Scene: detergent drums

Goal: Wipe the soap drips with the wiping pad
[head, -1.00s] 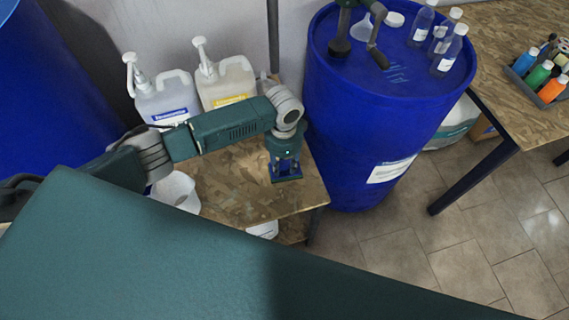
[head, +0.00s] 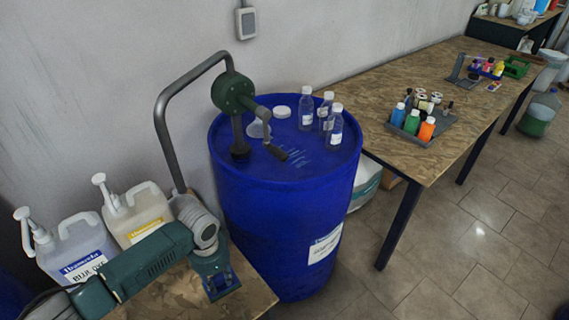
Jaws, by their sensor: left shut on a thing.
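My left gripper (head: 222,284) is low over the small wooden bench at the lower left. It is shut on a small blue thing, seemingly the wiping pad (head: 224,291), mostly hidden by the fingers. Whether the pad touches the bench top (head: 250,297) is hard to tell. I cannot make out soap drips on the visible part of the bench. Two pump jugs stand behind my left arm: one with a blue label (head: 80,243) and one with a yellow label (head: 137,215). My right gripper is not in view.
A blue drum (head: 275,225) stands just right of the bench, with a crank pump (head: 236,105), clear bottles (head: 334,128) and faint light marks on its lid. A long table (head: 405,155) with a bottle tray (head: 425,133) runs along the right. The floor before it is clear.

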